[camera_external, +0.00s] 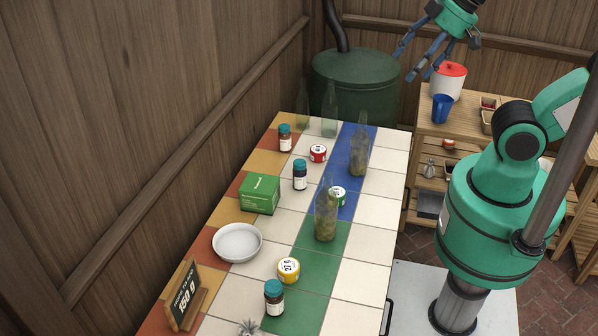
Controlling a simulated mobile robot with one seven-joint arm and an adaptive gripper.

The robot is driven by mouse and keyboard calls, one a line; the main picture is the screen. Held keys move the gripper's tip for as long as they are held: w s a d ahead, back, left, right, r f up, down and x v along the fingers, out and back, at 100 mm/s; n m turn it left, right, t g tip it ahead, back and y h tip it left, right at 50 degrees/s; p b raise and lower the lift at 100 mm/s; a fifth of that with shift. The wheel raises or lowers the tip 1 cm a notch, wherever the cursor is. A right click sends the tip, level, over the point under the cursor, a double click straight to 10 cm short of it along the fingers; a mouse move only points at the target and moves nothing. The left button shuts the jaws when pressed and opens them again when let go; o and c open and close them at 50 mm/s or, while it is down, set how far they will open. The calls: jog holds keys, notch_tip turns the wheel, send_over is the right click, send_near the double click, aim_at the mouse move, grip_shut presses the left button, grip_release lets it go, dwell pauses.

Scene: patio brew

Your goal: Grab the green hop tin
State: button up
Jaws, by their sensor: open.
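The green hop tin (340,195) is a small round tin with a pale lid and green marking. It stands on the tiled table, on the boundary of blue and white tiles near the middle. A clear bottle with greenish contents (325,222) stands in front of it and hides its left part. My gripper (420,62) is open and empty, raised high beyond the far right end of the table, well apart from the tin.
On the table (362,270) are a red tin (318,153), a yellow tin (288,269), a green box (260,194), a white bowl (237,243), several dark jars and tall bottles, including one (359,157) near the tin. A sign (186,298) stands front left. The right-hand white tiles are mostly clear.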

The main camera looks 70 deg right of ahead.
jog(key=n+g+b, duration=0.3)
jog(key=n+g, duration=0.2)
jog(key=g, duration=0.1)
send_over(337, 192)
notch_tip(337, 192, down, 37)
jog(key=shift+a, duration=0.15)
jog(key=shift+f+b, duration=0.85)
jog(key=shift+f, duration=3.4)
